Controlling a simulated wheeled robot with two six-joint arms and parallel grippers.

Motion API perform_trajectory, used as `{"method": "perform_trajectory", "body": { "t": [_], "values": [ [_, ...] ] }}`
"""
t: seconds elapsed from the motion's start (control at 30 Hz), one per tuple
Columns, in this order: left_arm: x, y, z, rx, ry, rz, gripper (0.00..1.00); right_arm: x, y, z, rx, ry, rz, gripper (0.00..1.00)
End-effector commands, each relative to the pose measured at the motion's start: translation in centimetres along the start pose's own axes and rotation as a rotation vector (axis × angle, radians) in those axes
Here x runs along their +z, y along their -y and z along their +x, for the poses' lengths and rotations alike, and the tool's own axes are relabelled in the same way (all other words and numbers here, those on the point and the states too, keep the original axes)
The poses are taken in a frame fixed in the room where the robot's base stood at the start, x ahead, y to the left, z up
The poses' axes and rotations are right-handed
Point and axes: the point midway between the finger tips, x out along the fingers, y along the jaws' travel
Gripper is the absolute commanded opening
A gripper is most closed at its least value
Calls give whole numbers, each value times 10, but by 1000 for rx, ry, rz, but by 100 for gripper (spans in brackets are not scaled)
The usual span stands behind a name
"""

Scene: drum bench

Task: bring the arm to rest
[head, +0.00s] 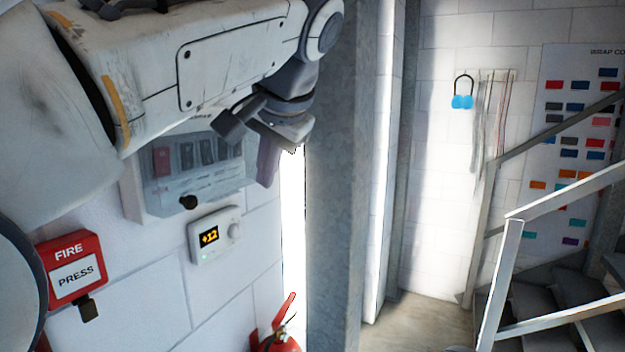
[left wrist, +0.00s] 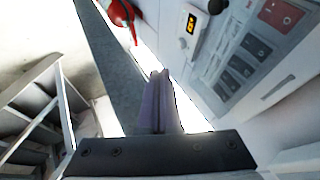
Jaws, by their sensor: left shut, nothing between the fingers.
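My left arm reaches in from the upper left of the head view, across the white wall. Its gripper (head: 268,168) hangs in front of the right end of a wall switch box (head: 160,200) and seems clear of it. In the left wrist view the two fingers (left wrist: 158,78) are together with nothing between them. The switch box also shows there (left wrist: 262,58), to the right of the fingers. My right gripper is in neither view.
A thermostat (head: 215,236) reading "+12" and a red fire call point (head: 72,268) are on the wall. A red extinguisher (head: 283,344) is below. A grey post (head: 335,200) stands just right of the gripper. Stairs (head: 560,300) and a hanging padlock (head: 462,101) are farther right.

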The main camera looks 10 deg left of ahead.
Motion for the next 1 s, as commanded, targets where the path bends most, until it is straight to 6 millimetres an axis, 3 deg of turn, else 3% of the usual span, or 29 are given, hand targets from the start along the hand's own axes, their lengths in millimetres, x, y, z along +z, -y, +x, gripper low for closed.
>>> {"method": "perform_trajectory", "body": {
  "t": [0.17, 0.27, 0.4, 0.5, 0.6, 0.7, 0.8, 1.0],
  "values": [
    [42, -98, 58, 179, 37, 161, 0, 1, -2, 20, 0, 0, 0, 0],
    [82, -157, 88, 298, 68, 235, 0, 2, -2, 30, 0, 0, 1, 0],
    [153, -229, 123, 450, 131, 297, 0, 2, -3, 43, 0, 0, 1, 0],
    [208, -268, 143, 538, 184, 315, 0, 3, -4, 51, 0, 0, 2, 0],
    [256, -293, 157, 599, 232, 316, 0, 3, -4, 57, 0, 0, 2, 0],
    [290, -307, 166, 634, 267, 310, 0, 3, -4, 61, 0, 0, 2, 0],
    [308, -313, 170, 651, 287, 305, 0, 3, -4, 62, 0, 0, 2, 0],
    [313, -314, 171, 655, 293, 303, 0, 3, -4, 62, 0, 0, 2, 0]
  ]
}}
